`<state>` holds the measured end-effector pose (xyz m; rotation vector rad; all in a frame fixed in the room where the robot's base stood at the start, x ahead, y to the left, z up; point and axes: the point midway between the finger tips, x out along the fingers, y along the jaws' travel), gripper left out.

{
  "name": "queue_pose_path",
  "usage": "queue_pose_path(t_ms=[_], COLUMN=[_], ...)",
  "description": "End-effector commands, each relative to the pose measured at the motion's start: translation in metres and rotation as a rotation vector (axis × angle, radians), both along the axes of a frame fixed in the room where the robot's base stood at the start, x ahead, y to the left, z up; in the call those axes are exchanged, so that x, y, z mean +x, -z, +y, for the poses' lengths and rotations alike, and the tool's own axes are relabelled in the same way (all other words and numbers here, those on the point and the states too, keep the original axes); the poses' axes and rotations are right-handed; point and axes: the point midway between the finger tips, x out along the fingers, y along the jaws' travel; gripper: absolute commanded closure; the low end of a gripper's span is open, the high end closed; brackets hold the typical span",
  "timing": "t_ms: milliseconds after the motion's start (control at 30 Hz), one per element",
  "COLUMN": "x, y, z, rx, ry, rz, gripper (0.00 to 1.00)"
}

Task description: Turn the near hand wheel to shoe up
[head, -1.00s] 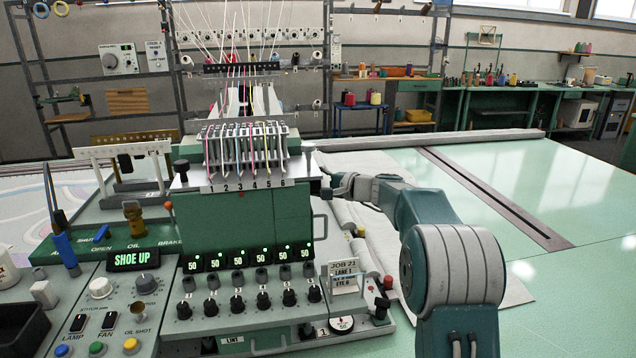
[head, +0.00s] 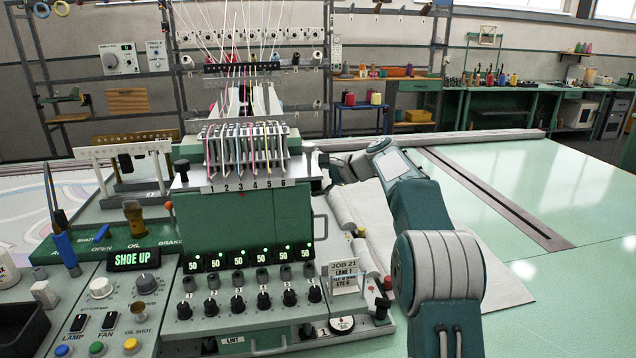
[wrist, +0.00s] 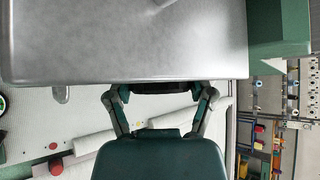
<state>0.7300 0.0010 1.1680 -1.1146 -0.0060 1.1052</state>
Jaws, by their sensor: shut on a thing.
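My gripper (wrist: 161,98) shows in the wrist view with its two fingers on either side of a dark, rounded part, which I take to be the near hand wheel (wrist: 160,87). It is shut on this part, just at the edge of a large grey housing (wrist: 120,40) that hides most of it. In the head view my arm reaches to the right side of the green machine head (head: 245,225), and the fingertips and their hold are not clear there.
A control panel with knobs and switches (head: 100,287) is at the left. A JOB 21 card (head: 345,276) stands right of the machine head. White rolls and cloth (head: 375,235) lie near my arm. The pale green table (head: 570,210) is clear at the right.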

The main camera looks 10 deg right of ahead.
Motion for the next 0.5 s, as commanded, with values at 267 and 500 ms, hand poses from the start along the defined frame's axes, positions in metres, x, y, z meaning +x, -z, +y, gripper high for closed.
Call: queue_pose_path(t_ms=[267,500], x=[-0.0005,-0.0004], y=[0.0043,0.0035], z=[0.0052,0.0043], rx=[0.002,0.003], ry=[-0.011,-0.009], rz=[0.013,0.011], gripper=[0.78,0.00])
